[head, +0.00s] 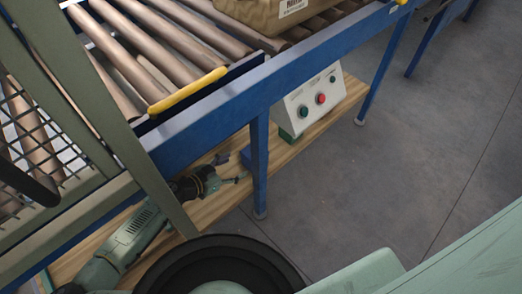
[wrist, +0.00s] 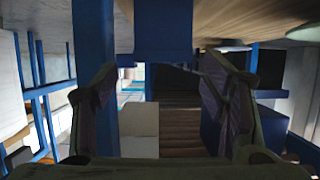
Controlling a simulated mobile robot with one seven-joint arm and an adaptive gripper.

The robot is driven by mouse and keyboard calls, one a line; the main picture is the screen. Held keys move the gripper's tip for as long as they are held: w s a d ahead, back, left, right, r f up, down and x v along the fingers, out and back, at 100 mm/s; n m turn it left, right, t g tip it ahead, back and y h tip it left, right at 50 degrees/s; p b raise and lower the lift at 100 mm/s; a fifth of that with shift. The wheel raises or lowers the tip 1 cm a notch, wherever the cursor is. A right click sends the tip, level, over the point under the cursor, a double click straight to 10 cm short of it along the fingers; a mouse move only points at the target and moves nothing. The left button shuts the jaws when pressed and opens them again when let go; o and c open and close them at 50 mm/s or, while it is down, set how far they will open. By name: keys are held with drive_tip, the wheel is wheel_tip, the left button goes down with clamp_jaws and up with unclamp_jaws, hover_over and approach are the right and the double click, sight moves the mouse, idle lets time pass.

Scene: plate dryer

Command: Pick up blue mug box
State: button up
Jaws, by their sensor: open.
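A plain blue block (head: 247,158), which may be the blue mug box, sits on the wooden lower shelf beside a blue table leg. No mug picture or label can be made out on it. In the wrist view, a blue block (wrist: 163,28) shows at the top centre, ahead of and between the fingers, and looks like the same thing. My gripper (head: 232,169) reaches low over the shelf, just left of the leg, with its tips close to the block. In the wrist view, my gripper (wrist: 158,72) has its fingers wide apart with nothing between them.
The blue table leg (head: 259,165) stands close to my gripper. A roller conveyor (head: 150,50) on a blue frame lies above. A green post (head: 120,110) stands left. Open floor (head: 430,140) lies right.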

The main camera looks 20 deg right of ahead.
drive_tip(key=x, duration=1.1)
drive_tip(key=shift+w+d+r+b, duration=0.1)
drive_tip(key=shift+w+b, duration=0.2)
drive_tip(key=shift+b, duration=0.1)
drive_tip(key=shift+c, duration=0.4)
drive_tip(key=c, duration=1)
